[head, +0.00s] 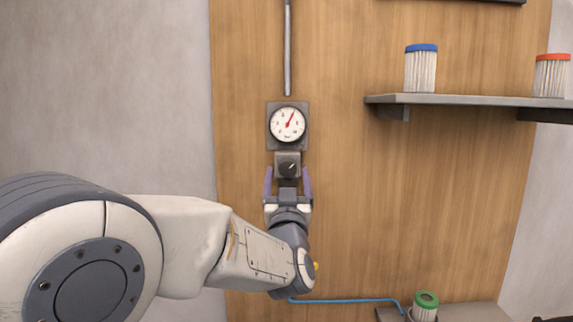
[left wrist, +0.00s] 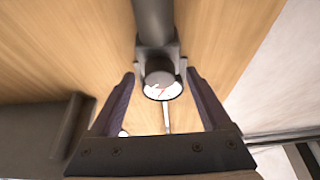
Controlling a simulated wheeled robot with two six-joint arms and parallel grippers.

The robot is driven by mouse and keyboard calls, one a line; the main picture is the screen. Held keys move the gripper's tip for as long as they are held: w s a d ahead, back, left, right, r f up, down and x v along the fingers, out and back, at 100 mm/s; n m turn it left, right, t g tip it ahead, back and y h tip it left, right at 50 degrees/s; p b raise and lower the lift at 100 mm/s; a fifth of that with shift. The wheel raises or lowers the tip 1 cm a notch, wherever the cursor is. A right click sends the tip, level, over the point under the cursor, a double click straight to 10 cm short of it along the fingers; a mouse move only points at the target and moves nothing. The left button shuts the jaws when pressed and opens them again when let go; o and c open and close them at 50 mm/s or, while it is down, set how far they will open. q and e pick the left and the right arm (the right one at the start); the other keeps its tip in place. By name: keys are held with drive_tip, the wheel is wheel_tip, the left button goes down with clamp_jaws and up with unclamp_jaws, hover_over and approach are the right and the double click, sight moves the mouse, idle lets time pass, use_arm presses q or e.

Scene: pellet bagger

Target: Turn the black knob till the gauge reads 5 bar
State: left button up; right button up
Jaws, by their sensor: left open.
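The round white gauge (head: 287,124) with a red needle sits on a grey plate on the wooden panel. Its needle points up and slightly right; the numbers are too small to read. The black knob (head: 288,169) is on a grey block just below the gauge, with a light pointer mark tilted up-right. My left gripper (head: 287,180) is open, its two purple fingers on either side of and just below the knob. In the left wrist view, the fingers (left wrist: 165,95) stand apart around the knob's line, and part of the gauge face (left wrist: 162,90) shows between them. My right gripper is not seen.
A grey shelf (head: 470,99) at the right holds a blue-capped filter (head: 421,69) and an orange-capped filter (head: 552,76). A grey pipe (head: 287,50) runs above the gauge. A blue hose (head: 345,300) and a green-capped filter (head: 425,305) are low down.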

use_arm(q)
drive_tip(key=shift+w+r, duration=0.25)
drive_tip(key=shift+w, duration=0.4)
clamp_jaws()
drive_tip(key=shift+f+n+y+b, duration=0.15)
drive_tip(key=shift+n+y+b, duration=0.25)
drive_tip(key=shift+n+b, duration=0.25)
drive_tip(key=shift+d+n+y+b, duration=0.15)
drive_tip(key=shift+n+y+b, duration=0.45)
drive_tip(key=shift+n+b, duration=0.65)
drive_tip(key=n+y+b, duration=0.1)
drive_tip(key=n, duration=0.1)
drive_tip(key=shift+n+b, duration=0.35)
drive_tip(key=shift+n, duration=0.05)
drive_tip(key=shift+n+g+y+b, duration=0.4)
drive_tip(key=shift+n+y, duration=0.2)
drive_tip(key=shift+n, duration=0.4)
drive_tip(key=shift+d+r, duration=0.1)
drive_tip(key=shift+r, duration=0.1)
